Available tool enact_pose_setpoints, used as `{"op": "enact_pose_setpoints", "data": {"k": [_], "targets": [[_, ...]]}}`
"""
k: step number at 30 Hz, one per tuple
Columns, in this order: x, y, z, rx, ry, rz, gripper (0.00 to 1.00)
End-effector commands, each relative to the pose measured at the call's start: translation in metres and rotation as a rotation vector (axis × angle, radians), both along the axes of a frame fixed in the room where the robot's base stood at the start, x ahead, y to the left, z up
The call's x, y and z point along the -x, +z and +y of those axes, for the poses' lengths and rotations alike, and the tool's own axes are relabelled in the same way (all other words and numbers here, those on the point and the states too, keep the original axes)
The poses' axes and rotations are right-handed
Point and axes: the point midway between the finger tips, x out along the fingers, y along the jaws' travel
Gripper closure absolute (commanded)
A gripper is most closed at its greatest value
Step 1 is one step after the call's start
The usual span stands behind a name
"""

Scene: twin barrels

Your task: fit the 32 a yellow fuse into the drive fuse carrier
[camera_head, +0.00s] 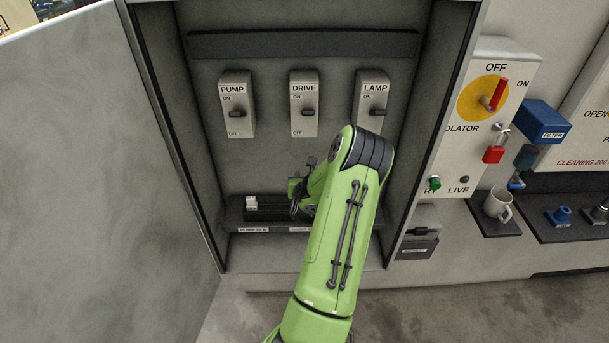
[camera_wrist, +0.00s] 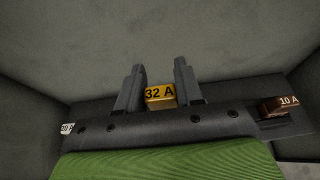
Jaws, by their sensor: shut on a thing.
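The yellow 32 A fuse (camera_wrist: 160,99) sits between the two fingers of my gripper (camera_wrist: 160,88) in the wrist view, with its label facing the camera. My gripper is shut on it. In the head view my gripper (camera_head: 299,193) is low in the cabinet, at the fuse shelf (camera_head: 234,222), and my arm hides the fuse and most of the shelf's middle and right. A white 20 A fuse (camera_wrist: 67,128) shows at left and a brown 10 A fuse (camera_wrist: 285,106) at right. The drive carrier itself is hidden; I cannot tell whether the yellow fuse touches it.
PUMP (camera_head: 236,103), DRIVE (camera_head: 304,103) and LAMP (camera_head: 371,100) switches are on the back wall above. The cabinet side walls stand close on both sides. An isolator panel (camera_head: 485,120) with a red padlock (camera_head: 493,154) and a mug (camera_head: 497,205) are at right.

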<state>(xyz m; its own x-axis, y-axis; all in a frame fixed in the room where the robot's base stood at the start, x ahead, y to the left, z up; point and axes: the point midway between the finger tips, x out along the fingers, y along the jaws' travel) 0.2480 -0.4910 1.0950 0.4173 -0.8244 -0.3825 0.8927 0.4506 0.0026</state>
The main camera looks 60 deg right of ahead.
Motion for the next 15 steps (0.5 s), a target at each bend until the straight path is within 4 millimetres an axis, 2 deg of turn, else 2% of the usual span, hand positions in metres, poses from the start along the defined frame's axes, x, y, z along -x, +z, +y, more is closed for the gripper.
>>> {"op": "enact_pose_setpoints", "data": {"k": [1,6,15], "targets": [[0.0,-0.012,0.0,-0.001,0.001,-0.001,0.96],[-0.001,-0.026,0.0,-0.001,0.0,-0.002,0.96],[-0.001,-0.025,0.0,0.0,0.001,-0.002,0.96]]}}
